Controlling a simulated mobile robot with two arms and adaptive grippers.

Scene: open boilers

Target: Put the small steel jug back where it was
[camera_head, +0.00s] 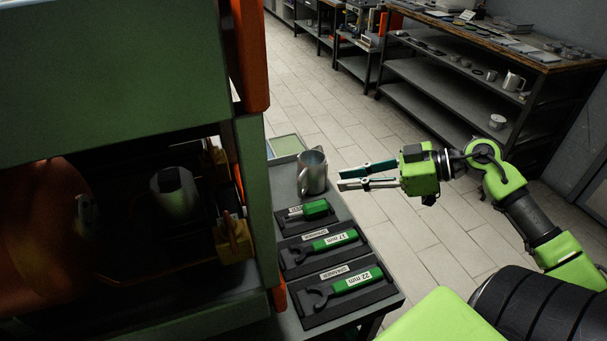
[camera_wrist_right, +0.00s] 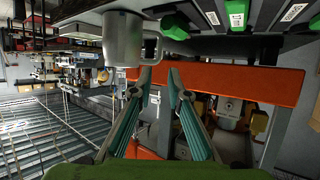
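The small steel jug (camera_head: 314,170) stands upright at the far end of the grey bench, behind the tools. Its handle is on its left side in the head view. My right gripper (camera_head: 341,179) is open and empty just right of the jug, with its fingers pointing at it. In the right wrist view the jug (camera_wrist_right: 122,40) appears upside down, with its handle near the fingertips. The right gripper (camera_wrist_right: 159,76) shows its two fingers spread there. A small gap seems to lie between fingers and jug. My left gripper is not in view.
Green-handled tools, including the 22 mm spanner (camera_head: 357,280), lie in dark trays on the bench. A green boiler housing (camera_head: 258,200) with an orange edge stands close on the left. A shelf rack (camera_head: 440,92) stands at the back right. The tiled floor between is clear.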

